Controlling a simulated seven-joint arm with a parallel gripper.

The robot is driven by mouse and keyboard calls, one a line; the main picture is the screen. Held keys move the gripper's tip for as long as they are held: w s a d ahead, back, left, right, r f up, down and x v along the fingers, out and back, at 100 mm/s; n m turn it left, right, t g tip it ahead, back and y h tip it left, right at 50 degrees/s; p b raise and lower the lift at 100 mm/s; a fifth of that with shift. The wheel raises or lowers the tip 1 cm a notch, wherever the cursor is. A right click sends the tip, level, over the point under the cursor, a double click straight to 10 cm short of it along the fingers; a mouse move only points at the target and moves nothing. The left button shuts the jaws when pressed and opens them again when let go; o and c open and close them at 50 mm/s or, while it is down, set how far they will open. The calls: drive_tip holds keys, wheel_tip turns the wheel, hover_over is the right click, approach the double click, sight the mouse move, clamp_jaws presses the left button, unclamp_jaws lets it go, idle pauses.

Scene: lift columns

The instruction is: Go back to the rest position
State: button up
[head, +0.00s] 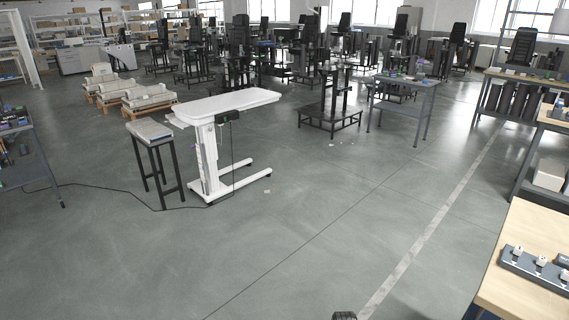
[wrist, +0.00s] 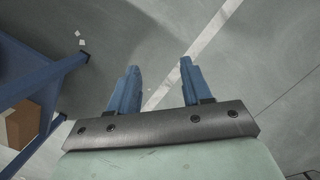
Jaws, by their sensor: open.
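My gripper (wrist: 158,92) shows in the wrist view with two blue fingers set wide apart. It is open, and nothing is between the fingers. Below it is bare grey floor with a pale stripe. In the head view, a small dark piece (head: 344,316) shows at the bottom edge; I cannot tell if it is part of my arm. The rest of my arm is out of the head view.
A wooden-topped table (head: 520,240) with a dark tray (head: 535,268) of small parts stands at the lower right. A blue frame leg (wrist: 50,82) and a cardboard box (wrist: 20,125) are left of my gripper. A white lift table (head: 235,104) stands mid-left. The central floor is clear.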

drive_tip(key=s+f+g, duration=0.2)
drive_tip(key=s+f, duration=0.3)
drive_tip(key=s, duration=0.5)
drive_tip(key=s+f+g, duration=0.2)
drive_tip(key=s+f, duration=0.4)
drive_tip(key=s, duration=0.5)
drive_tip(key=shift+s+f+g, duration=0.15)
drive_tip(key=shift+f+g, duration=0.15)
